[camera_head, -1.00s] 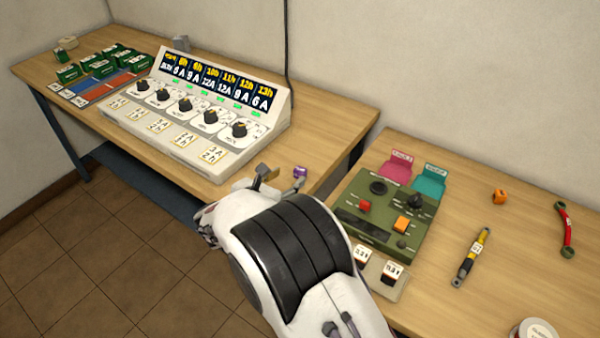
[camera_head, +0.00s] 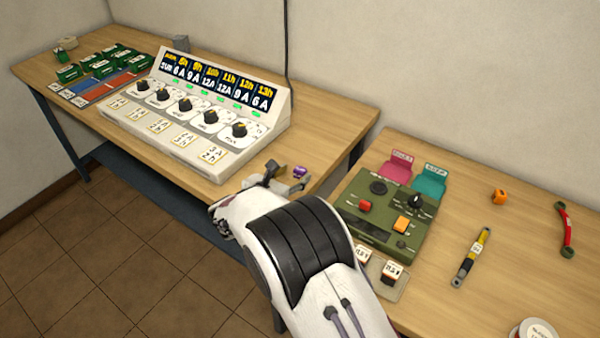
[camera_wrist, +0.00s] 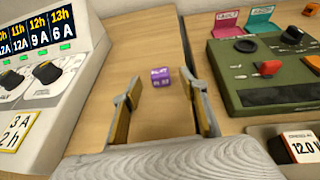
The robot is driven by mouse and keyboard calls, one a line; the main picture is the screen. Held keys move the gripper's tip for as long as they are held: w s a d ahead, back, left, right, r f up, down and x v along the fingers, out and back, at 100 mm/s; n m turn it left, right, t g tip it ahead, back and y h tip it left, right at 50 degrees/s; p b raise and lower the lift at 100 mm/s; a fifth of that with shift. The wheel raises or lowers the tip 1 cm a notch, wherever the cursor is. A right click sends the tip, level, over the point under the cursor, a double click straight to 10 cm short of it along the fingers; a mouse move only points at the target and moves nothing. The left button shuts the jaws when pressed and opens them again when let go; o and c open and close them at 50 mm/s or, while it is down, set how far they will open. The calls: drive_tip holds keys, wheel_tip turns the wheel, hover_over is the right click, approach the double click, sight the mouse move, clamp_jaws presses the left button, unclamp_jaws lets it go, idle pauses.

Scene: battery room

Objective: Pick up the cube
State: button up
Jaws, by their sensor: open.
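A small purple cube (camera_head: 299,172) with white lettering sits on the wooden table at the right end of the white charger panel. It also shows in the wrist view (camera_wrist: 160,77), ahead of my fingertips and roughly centred between them. My gripper (camera_head: 283,178) is open and empty; in the wrist view its two fingers (camera_wrist: 166,98) stand apart with the cube just beyond them. The cube and fingers look apart. In the head view my white and black wrist hides part of the gripper.
The white charger panel (camera_head: 205,115) with knobs stands left of the cube. A green control box (camera_head: 385,218) stands to the right on a second table (camera_head: 540,230). An orange cube (camera_head: 499,196), a yellow-black tool (camera_head: 470,257) and a red-green tool (camera_head: 565,230) lie further right.

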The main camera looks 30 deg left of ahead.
sight(298, 172)
drive_tip(key=shift+x, duration=1.55)
drive_tip(key=shift+f, duration=0.1)
drive_tip(key=c, duration=1)
